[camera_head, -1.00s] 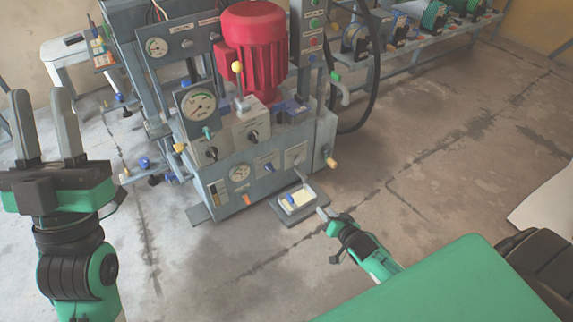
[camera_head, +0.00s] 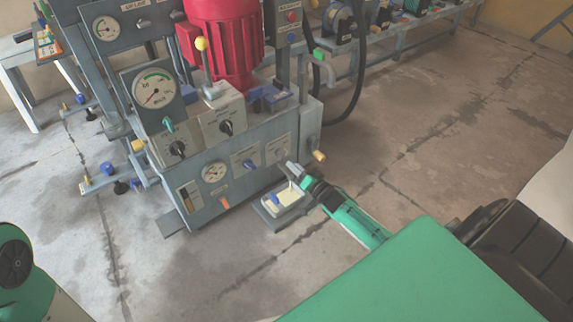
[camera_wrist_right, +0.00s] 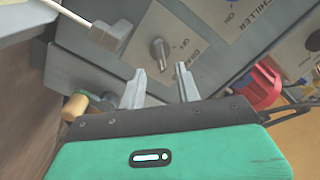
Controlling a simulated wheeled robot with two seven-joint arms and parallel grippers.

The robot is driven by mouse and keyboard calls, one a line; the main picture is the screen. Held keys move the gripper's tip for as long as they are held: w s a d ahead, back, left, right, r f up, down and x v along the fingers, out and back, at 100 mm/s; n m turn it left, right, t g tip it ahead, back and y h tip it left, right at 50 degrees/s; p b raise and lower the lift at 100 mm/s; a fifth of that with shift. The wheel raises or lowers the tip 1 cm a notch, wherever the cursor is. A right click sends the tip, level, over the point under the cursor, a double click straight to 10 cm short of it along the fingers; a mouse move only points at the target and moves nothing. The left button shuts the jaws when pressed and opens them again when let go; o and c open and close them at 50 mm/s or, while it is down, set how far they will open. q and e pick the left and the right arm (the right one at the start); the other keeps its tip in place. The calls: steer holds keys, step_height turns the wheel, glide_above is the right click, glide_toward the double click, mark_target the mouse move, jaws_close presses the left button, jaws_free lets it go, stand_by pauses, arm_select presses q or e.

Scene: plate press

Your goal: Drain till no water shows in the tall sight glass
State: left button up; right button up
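The tall sight glass (camera_head: 187,197) is a narrow upright window at the lower left of the grey press's front. It looks pale above and brownish below; its water level is too small to tell. A dark drain knob (camera_wrist_right: 159,50) on a pale labelled plate (camera_wrist_right: 170,32) lies ahead of my right gripper in the wrist view. My right gripper (camera_wrist_right: 160,78) is open and empty, its fingers apart and pointing toward that plate. In the head view it (camera_head: 293,172) is near the front panel's lower right, above the tray. My left gripper is out of view.
A small tray (camera_head: 287,200) sits on the floor before the press. A tan-ended handle (camera_head: 319,156) sticks out at its right corner. The red motor (camera_head: 222,40) stands on top. A red-and-blue part (camera_wrist_right: 263,86) is right of my gripper. Floor to the right is open.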

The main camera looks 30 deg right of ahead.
mark_target(284, 157)
steer(key=w+b, duration=0.1)
steer(key=w, duration=0.1)
steer(key=w+b, duration=0.1)
steer(key=w, duration=0.1)
steer(key=shift+w+a+f, duration=0.1)
steer(key=shift+a+f, duration=0.05)
steer(key=shift+f, duration=0.05)
steer(key=shift+w+r, duration=0.15)
steer(key=shift+w, duration=0.45)
steer(key=shift+c, duration=0.2)
jaws_close()
